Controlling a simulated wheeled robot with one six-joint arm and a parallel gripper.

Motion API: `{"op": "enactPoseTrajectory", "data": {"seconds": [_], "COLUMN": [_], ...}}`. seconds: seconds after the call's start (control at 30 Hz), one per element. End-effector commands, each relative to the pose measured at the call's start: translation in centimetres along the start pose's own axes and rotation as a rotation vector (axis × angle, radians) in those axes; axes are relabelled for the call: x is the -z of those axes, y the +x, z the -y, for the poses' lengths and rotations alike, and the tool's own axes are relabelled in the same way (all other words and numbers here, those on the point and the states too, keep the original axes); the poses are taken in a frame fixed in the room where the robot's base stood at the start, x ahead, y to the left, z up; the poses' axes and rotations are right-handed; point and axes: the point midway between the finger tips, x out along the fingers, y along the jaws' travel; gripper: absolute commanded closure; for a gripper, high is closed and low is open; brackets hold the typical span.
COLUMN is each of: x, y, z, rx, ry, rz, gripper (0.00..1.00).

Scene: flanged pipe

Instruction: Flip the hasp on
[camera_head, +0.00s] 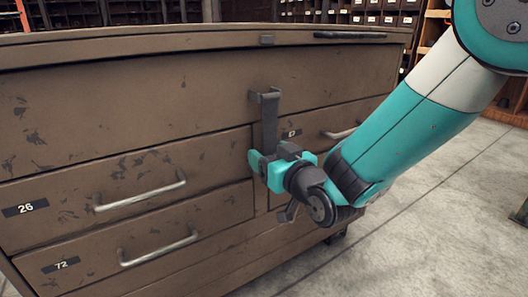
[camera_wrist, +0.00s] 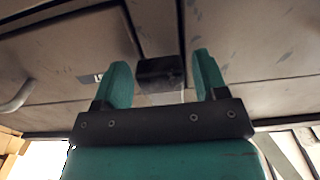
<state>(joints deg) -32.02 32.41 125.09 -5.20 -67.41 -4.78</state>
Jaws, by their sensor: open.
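The hasp (camera_head: 268,118) is a dark metal strap on the front of a worn brown drawer cabinet (camera_head: 200,85). It hangs down from a bent upper end, and its lower end is hidden behind my gripper in the head view. My gripper (camera_head: 273,160) is at the strap's lower end, with teal fingers spread. In the wrist view, the open fingers (camera_wrist: 164,75) stand on either side of a dark block, which looks like the hasp's end (camera_wrist: 160,74). I cannot tell whether either finger touches it.
Drawer handles (camera_head: 140,194) stick out at left, and another handle (camera_head: 341,133) is right of the hasp. Shelves with small drawers (camera_head: 378,12) stand behind.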

Motion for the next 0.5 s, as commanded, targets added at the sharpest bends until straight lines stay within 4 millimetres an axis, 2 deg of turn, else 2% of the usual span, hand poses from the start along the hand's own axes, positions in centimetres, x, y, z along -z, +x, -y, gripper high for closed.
{"op": "enactPoseTrajectory", "data": {"seconds": [0.13, 0.4, 0.5], "x": [-0.01, 0.0, 0.04], "y": [0.04, 0.01, -0.02], "z": [0.16, 0.13, 0.11], "rx": [0.003, 0.002, 0.002], "ry": [-0.001, 0.0, 0.0], "rz": [0.0, 0.0, 0.001], "gripper": [0.36, 0.98, 1.0]}}
